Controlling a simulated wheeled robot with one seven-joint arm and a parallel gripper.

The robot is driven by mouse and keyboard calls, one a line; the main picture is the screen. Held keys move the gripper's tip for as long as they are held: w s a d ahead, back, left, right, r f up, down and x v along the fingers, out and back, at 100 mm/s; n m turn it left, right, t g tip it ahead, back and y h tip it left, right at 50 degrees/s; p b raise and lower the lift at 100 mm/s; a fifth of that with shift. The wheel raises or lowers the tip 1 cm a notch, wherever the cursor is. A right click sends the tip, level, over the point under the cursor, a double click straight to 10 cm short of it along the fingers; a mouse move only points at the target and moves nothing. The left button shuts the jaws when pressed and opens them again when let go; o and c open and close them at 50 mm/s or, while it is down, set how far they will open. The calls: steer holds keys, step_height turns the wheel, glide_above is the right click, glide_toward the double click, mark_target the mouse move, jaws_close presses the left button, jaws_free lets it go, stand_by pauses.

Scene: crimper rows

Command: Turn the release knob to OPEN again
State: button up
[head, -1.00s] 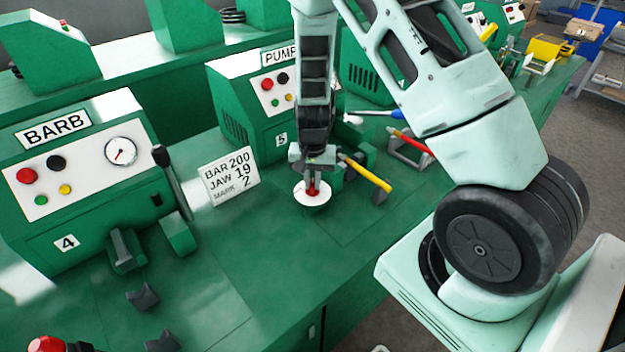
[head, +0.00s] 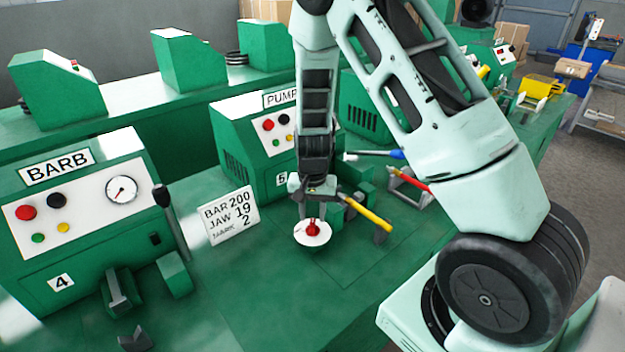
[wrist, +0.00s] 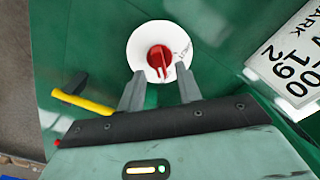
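The red release knob (head: 312,229) sits at the middle of a white disc (head: 325,239) on the green bench, in front of the PUMP unit (head: 235,125). In the wrist view the knob (wrist: 159,58) has a raised ridge pointing roughly toward my gripper. My gripper (head: 312,205) is above the knob, pointing down. In the wrist view my gripper (wrist: 160,91) has its two fingers apart with nothing between the tips, and the knob shows clear beyond them.
A yellow-handled lever (head: 368,213) stands close right of my gripper. A card (head: 230,215) reading BAR 200, JAW 19, MARK 2 stands to the left. The BARB unit (head: 85,190) is farther left. Blue-handled and red-handled levers (head: 410,180) are behind right. Bench front is clear.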

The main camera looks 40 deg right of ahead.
mark_target(313, 222)
step_height(313, 222, up, 15)
steer(key=shift+f+b, duration=0.2)
steer(key=shift+b, duration=0.1)
stand_by(0.4)
steer(key=s+a+r+n+y, duration=0.15)
steer(key=s+a+n, duration=0.25)
steer(key=a, duration=0.6)
steer(key=s+a+r+n, duration=0.1)
steer(key=s+a+n, duration=0.5)
steer(key=s, duration=0.4)
steer(key=s+a+r+n, duration=0.2)
steer(key=s+a+n, duration=0.4)
steer(key=s+a, duration=0.2)
steer(key=shift+s+a+h, duration=0.3)
steer(key=shift+s+h, duration=0.15)
steer(key=shift+s, duration=0.7)
steer(key=shift+r, duration=0.1)
